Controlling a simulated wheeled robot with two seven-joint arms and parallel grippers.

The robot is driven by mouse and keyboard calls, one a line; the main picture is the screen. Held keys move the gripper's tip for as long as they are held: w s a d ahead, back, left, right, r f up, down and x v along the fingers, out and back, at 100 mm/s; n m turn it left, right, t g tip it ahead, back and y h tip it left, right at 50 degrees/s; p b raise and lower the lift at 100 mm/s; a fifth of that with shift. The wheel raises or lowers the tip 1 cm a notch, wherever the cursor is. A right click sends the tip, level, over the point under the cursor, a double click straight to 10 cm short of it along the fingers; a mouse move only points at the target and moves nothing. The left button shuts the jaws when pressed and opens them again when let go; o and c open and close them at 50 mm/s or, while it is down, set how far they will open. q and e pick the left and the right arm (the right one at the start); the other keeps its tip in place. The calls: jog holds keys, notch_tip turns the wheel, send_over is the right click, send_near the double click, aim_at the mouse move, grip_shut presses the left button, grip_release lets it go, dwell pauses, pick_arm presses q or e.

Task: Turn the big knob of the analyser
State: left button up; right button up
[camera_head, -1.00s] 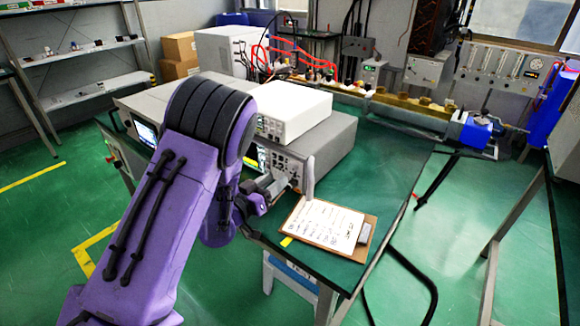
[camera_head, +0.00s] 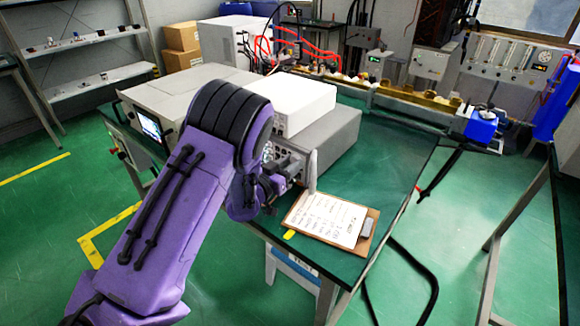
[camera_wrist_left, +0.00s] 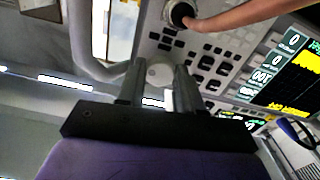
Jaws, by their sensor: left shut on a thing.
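The analyser (camera_head: 335,143) is a grey instrument on the green table, below a white box; my left arm covers much of its front. The left wrist view shows its panel with dark buttons (camera_wrist_left: 214,62) and a lit screen (camera_wrist_left: 287,75). My left gripper (camera_head: 291,168) is at the right part of that front. In the left wrist view, the gripper (camera_wrist_left: 158,86) has its two fingers on either side of a pale round knob (camera_wrist_left: 160,71) and is shut on it. A black knob (camera_wrist_left: 181,14) sits farther up the panel. My right gripper is not in view.
A clipboard with paper (camera_head: 328,218) lies on the table (camera_head: 392,165), right of my gripper. The white box (camera_head: 300,103) stands on the analyser. Another grey instrument with a screen (camera_head: 150,126) is to the left. An orange-brown strip (camera_wrist_left: 240,15) crosses the panel's top.

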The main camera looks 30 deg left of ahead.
pick_arm(q)
jog(key=shift+f+m+b, duration=0.25)
jog(key=shift+m+b, duration=0.2)
jog(key=shift+m, duration=0.35)
jog(key=shift+r+m, duration=0.15)
jog(key=shift+m, duration=0.35)
jog(key=shift+r, duration=0.15)
jog(key=o, duration=0.8)
jog(key=shift+c, duration=0.2)
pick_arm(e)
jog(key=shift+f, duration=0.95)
pick_arm(q)
jog(key=s+b, duration=0.2)
jog(key=s, duration=0.8)
jog(key=shift+s+a+b, duration=0.3)
jog(key=shift+a, duration=0.1)
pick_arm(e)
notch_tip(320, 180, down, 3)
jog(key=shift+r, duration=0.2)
